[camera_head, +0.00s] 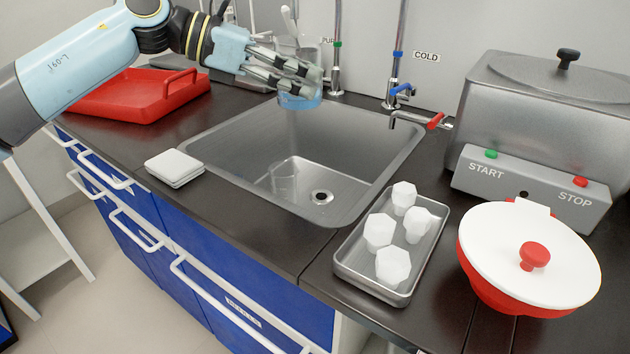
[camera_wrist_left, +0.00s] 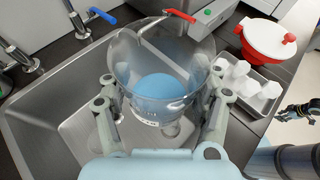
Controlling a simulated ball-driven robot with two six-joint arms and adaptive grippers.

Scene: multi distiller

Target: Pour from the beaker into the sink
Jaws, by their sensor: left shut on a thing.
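My left gripper (camera_head: 303,82) is shut on a clear glass beaker (camera_head: 300,102) and holds it above the back part of the steel sink (camera_head: 232,138). In the left wrist view the beaker (camera_wrist_left: 128,48) sits between the fingers of my left gripper (camera_wrist_left: 160,106), with blue liquid in its bottom. The beaker looks close to upright, and no stream shows. The fingers hide much of it in the head view. My right gripper seems to be the dark shape at the right edge of the left wrist view (camera_wrist_left: 300,111); its jaws are unclear.
Taps with blue and red handles (camera_head: 408,120) stand behind the sink. A red tray (camera_head: 120,105) is left.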

